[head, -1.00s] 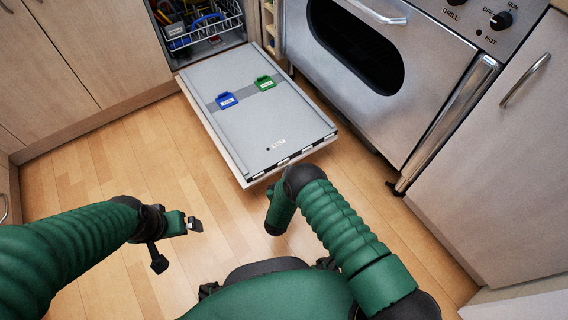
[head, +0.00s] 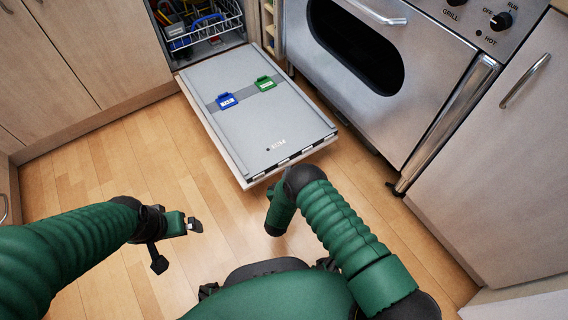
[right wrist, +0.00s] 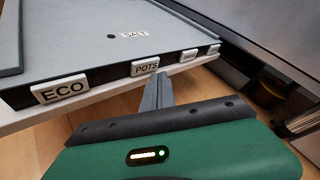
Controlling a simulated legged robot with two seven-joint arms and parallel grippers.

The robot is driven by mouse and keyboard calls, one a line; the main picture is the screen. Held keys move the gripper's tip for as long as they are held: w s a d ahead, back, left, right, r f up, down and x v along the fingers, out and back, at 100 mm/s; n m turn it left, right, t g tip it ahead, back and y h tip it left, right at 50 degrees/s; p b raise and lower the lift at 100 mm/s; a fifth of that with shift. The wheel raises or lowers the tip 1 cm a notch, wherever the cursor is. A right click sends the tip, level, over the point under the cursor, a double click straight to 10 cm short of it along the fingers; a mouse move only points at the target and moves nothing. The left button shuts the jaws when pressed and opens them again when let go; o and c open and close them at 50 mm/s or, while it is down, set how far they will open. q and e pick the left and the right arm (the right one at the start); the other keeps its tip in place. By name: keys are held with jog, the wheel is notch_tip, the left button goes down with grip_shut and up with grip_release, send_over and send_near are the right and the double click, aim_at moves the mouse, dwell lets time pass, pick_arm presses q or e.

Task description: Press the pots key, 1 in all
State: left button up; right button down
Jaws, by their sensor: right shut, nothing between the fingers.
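The pots key (right wrist: 145,67) is a pale key with dark lettering on the front edge of the lowered dishwasher door (head: 215,139), seen in the right wrist view. My right gripper (right wrist: 160,76) is shut and empty, its fingertips close to the right lower side of the pots key. I cannot tell if they touch it. In the head view the right gripper is largely hidden behind my arm. My left gripper (head: 194,225) hangs over the floor, far from the door; its jaw state is unclear.
The ECO key (right wrist: 63,90) is left of the pots key, and smaller-looking keys (right wrist: 188,55) are to its right. The oven (head: 385,60) stands close on the right. The floor at left is clear.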

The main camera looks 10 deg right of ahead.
jog(key=shift+w, duration=0.1)
dwell(0.7)
jog(key=shift+w+a+r, duration=0.1)
jog(key=shift+w+a, duration=0.05)
jog(key=shift+w, duration=0.15)
